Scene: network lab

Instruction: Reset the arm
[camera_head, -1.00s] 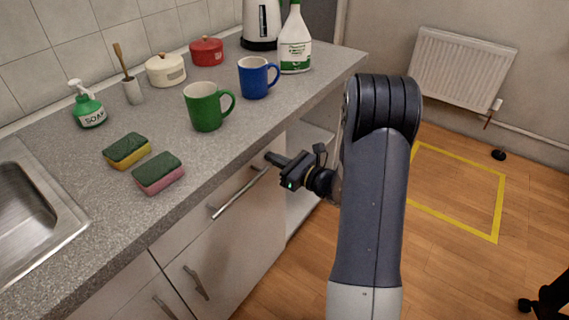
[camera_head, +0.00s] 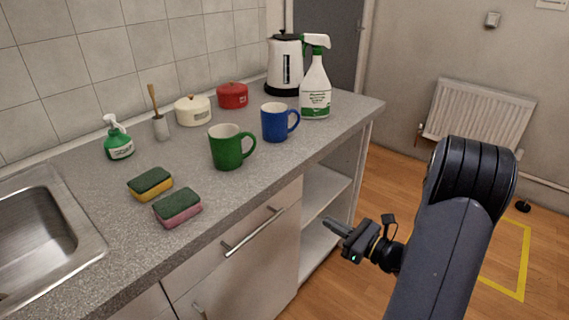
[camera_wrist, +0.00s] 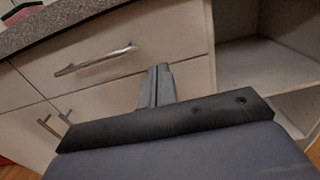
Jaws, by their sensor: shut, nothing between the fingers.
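My gripper (camera_head: 331,226) is shut and empty in the head view. It hangs in front of the cabinet, below the counter edge and to the right of the drawer handle (camera_head: 253,232). In the wrist view my gripper (camera_wrist: 158,72) shows its fingers together, pointing at the drawer front, with the drawer handle (camera_wrist: 95,60) to their left. The fingers look apart from the cabinet. My arm is bent and fills the right side of the head view.
The counter (camera_head: 120,235) holds a green mug (camera_head: 227,150), a blue mug (camera_head: 276,123), sponges (camera_head: 178,208), pots, a soap bottle (camera_head: 118,140), a kettle (camera_head: 283,68) and a spray bottle (camera_head: 316,88). An open shelf (camera_head: 322,190) is beside the drawers.

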